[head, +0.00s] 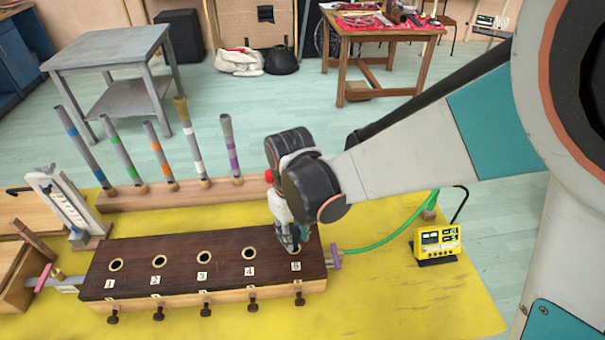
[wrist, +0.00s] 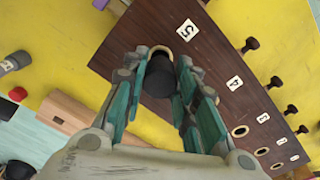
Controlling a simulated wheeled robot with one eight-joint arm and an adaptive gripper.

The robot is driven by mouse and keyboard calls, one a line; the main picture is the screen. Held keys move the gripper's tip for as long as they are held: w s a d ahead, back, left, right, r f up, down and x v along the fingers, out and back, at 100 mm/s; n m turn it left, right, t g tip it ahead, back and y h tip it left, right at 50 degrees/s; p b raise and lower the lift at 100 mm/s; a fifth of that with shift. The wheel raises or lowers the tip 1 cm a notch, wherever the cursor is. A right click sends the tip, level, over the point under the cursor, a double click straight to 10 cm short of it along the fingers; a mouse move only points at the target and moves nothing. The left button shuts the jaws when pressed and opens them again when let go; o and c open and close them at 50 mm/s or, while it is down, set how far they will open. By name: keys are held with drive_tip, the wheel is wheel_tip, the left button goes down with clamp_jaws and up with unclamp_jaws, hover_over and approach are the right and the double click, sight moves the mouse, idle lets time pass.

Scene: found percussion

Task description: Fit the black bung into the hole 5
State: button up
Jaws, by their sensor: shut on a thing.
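The black bung (wrist: 158,78) sits between my two fingers in the wrist view. My gripper (head: 291,243) points down at the right end of the dark wooden box (head: 180,268) and is shut on the bung. The pale ring of hole 5 (wrist: 161,50) shows just beyond the bung, partly covered by it, beside the label 5 (wrist: 187,30). I cannot tell whether the bung's lower end is in the hole or just above it. In the head view my fingers hide the bung and most of hole 5.
Holes 1 to 4 (head: 249,254) are uncovered in a row to the left. Dark knobs (head: 252,305) line the box's front. A rack of upright tubes (head: 165,195) stands behind. A green hose (head: 395,228) and yellow meter (head: 437,241) lie right. The yellow mat (head: 400,310) is clear in front.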

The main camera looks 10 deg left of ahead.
drive_tip(key=shift+f+b, duration=1.4)
drive_tip(key=shift+f, duration=0.35)
idle(0.3)
drive_tip(key=o, duration=1.1)
